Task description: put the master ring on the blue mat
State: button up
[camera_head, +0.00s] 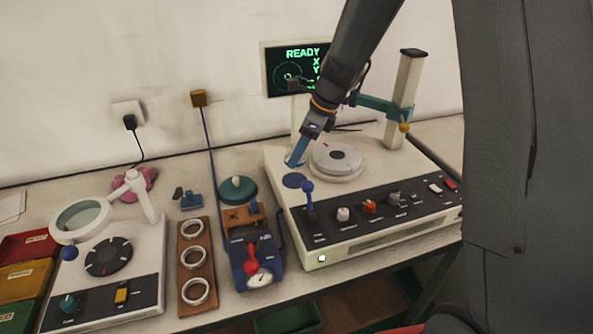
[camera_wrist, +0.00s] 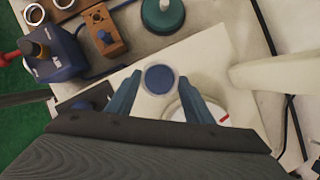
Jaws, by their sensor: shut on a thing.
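My gripper (camera_head: 296,158) is shut on the master ring (camera_head: 289,161), a pale ring at its fingertips, partly hidden by the fingers. The blue mat (camera_head: 294,181) is a round blue disc on top of the pale measuring machine, left of its turntable. In the head view the ring shows just above the mat in the picture. In the wrist view the two blue fingers (camera_wrist: 160,78) stand on either side of the thin grey rim of the ring, and the mat's blue shows inside the rim. The height of the ring over the mat is hard to tell.
The round turntable (camera_head: 338,160) is close to the right of my gripper. A blue-knobbed lever (camera_head: 308,190) stands in front of the mat. A wooden rack with several rings (camera_head: 194,262), a blue gauge fixture (camera_head: 255,260) and a magnifier stand (camera_head: 105,255) are to the left.

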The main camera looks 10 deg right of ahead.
jog(key=shift+f+p, duration=0.45)
jog(key=shift+f, duration=2.75)
jog(key=shift+f, duration=0.15)
jog(key=o, duration=1.1)
jog(key=b+v, duration=0.2)
jog(key=v, duration=1)
jog(key=s+d+f+n+h, duration=0.2)
jog(key=s+d+n, duration=0.1)
jog(key=s+n, duration=0.7)
jog(key=s+d+f+n+h, duration=0.2)
jog(key=s+d+f+n, duration=0.1)
jog(key=s+n, duration=0.8)
jog(key=shift+s+d+n, duration=0.2)
jog(key=shift+s+n, duration=0.15)
jog(key=shift+n, duration=0.35)
